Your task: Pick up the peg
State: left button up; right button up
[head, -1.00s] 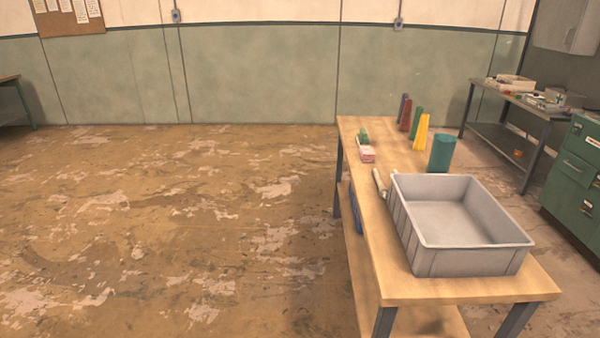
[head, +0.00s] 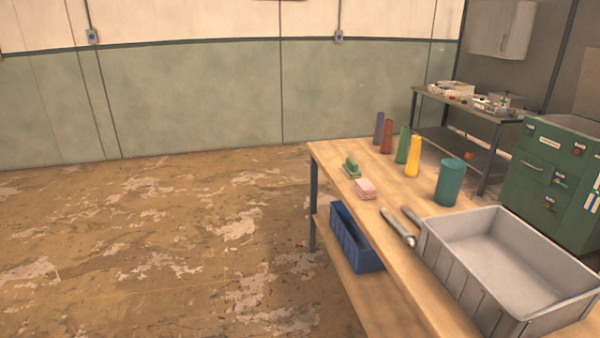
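Several upright peg-like pieces stand at the far end of the wooden table: a purple one (head: 379,127), a red one (head: 387,137), a green one (head: 403,145) and a yellow one (head: 413,157). A wider teal cylinder (head: 449,183) stands nearer. Two slim rod-like items lie beside the grey tray: a longer metallic one (head: 397,228) and a shorter one (head: 411,216). I cannot tell which of these is the peg. Neither of my grippers is in view.
The wooden table (head: 355,205) also holds a grey tray (head: 470,274), a green-topped block (head: 351,168) and a pink block (head: 366,189). A blue bin (head: 355,238) sits on its lower shelf. A green cabinet (head: 545,185) stands right. The floor left of the table is clear.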

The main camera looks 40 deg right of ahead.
aim_at(408, 238)
jog(key=i+z, duration=0.35)
jog(key=z, duration=0.15)
jog(key=i+z, duration=0.45)
jog(key=i+j+z, duration=0.2)
jog(key=z, duration=0.3)
jog(key=i+j+z, duration=0.3)
jog(key=z, duration=0.2)
